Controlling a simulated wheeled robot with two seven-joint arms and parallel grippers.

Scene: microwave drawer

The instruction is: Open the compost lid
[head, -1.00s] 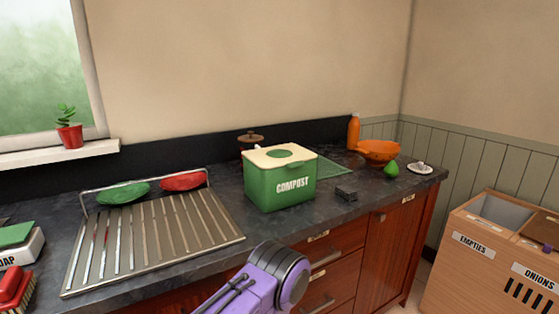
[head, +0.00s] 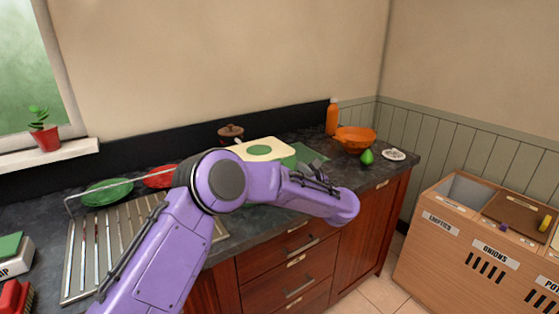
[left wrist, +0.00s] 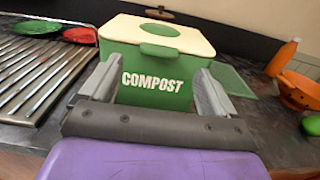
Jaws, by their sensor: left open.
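The compost bin is a green box with white COMPOST lettering, seen front-on in the left wrist view (left wrist: 150,92). Its cream lid (left wrist: 165,34) with a green oval panel is shut on top, and a green tab (left wrist: 158,50) shows at the lid's front edge. In the head view the cream lid (head: 240,152) shows, while my purple left arm hides most of the bin's front. My left gripper (left wrist: 155,88) is open and empty, its grey fingers apart in front of the bin, below the lid's front edge. My right gripper is not in view.
A metal drying rack (head: 85,250) with green and red dishes stands left of the bin. An orange bowl (head: 355,138), orange bottle (head: 332,118), green pear-like fruit (head: 367,157) and small white dish (head: 394,154) stand to the right. A brown-lidded pot (head: 230,132) stands behind.

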